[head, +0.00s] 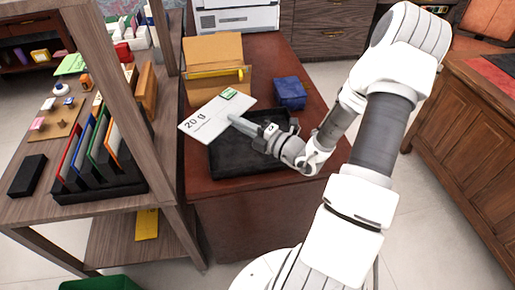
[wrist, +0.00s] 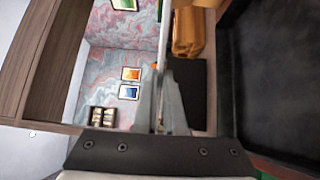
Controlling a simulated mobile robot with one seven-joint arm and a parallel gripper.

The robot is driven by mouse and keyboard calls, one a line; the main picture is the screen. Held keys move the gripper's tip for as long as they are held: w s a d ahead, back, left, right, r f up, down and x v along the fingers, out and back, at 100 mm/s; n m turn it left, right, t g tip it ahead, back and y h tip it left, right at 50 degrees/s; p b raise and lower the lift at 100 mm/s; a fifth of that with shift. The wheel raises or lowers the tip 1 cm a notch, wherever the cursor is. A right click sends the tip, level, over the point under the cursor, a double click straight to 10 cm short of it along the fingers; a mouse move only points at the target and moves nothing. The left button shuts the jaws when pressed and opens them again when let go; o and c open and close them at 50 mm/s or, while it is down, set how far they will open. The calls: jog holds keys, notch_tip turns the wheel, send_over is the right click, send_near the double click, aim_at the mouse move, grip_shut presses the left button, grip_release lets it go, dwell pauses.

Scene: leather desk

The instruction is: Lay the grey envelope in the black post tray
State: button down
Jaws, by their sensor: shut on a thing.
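The grey envelope (head: 212,119) is pale, with "20 g" printed on it and a green stamp at its upper corner. My gripper (head: 236,119) is shut on its right edge and holds it tilted, over the left back part of the black post tray (head: 240,157). The tray lies on the red-brown leather desk, and its visible floor looks empty. In the wrist view, my gripper (wrist: 163,95) pinches the envelope (wrist: 164,35), seen nearly edge-on as a thin pale strip. The tray (wrist: 275,75) fills the right side there.
A blue box (head: 290,92) stands behind the tray at the right. A brown cardboard box (head: 213,50) with a yellow roll-like object (head: 215,73) is at the back. A wooden shelf (head: 165,130) with upright folders (head: 95,145) stands close on the left.

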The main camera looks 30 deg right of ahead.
jog(key=s+d+b, duration=0.4)
jog(key=d+b, duration=0.2)
jog(key=d, duration=0.3)
jog(key=f+b, duration=0.5)
jog(key=b, duration=0.2)
jog(key=shift+w+f, duration=0.15)
jog(key=shift+w, duration=0.05)
jog(key=c, duration=0.9)
grip_release()
jog(key=p+v, duration=0.4)
jog(key=v, duration=1.3)
jog(key=shift+s+d, duration=0.1)
jog(key=shift+d, duration=0.1)
